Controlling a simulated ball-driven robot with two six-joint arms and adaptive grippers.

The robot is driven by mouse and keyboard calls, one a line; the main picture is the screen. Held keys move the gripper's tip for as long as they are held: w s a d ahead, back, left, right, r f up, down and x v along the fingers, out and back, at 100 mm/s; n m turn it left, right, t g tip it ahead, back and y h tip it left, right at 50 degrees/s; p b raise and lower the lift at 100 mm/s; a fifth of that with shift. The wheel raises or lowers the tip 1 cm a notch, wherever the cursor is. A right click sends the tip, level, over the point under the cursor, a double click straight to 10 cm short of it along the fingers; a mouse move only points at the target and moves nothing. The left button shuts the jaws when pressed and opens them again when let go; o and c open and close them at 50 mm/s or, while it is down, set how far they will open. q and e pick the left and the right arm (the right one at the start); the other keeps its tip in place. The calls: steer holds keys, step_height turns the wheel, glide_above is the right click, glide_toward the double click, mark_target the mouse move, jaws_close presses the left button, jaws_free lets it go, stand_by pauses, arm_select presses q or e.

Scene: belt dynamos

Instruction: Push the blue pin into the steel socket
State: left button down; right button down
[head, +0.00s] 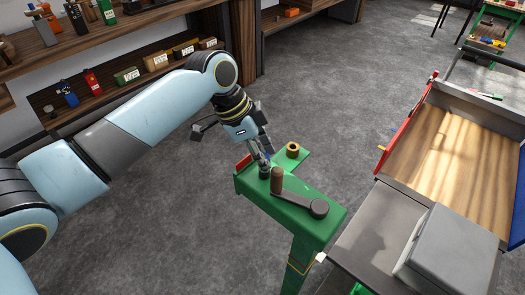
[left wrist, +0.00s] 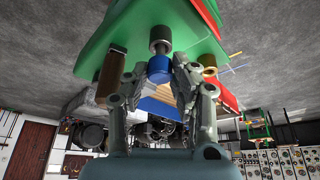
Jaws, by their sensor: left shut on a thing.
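The green stand (head: 255,186) stands on the floor in the middle of the head view. The dark steel socket (head: 264,172) sits upright on its top; in the left wrist view the socket (left wrist: 160,38) is a short round collar. My left gripper (head: 265,152) is above the socket, its fingers pointing down. In the left wrist view, the gripper (left wrist: 159,75) is shut on the blue pin (left wrist: 159,69). The pin's grey shank points at the socket and its end is at or in the socket mouth; I cannot tell how deep. My right gripper is not in view.
A crank with a brown handle (head: 277,180) and grey arm (head: 301,199) lies close beside the socket. A brass ring (head: 293,149) is on the stand's far side. A bench with a wooden tray (head: 450,130) and grey box (head: 452,255) stands right. Shelves line the left.

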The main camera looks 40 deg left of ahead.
arm_select(q)
steer(key=shift+f+b, duration=0.3)
steer(key=shift+f, duration=0.5)
steer(key=c, duration=1)
jaws_free()
steer(key=v, duration=1.2)
steer(key=shift+d, duration=0.1)
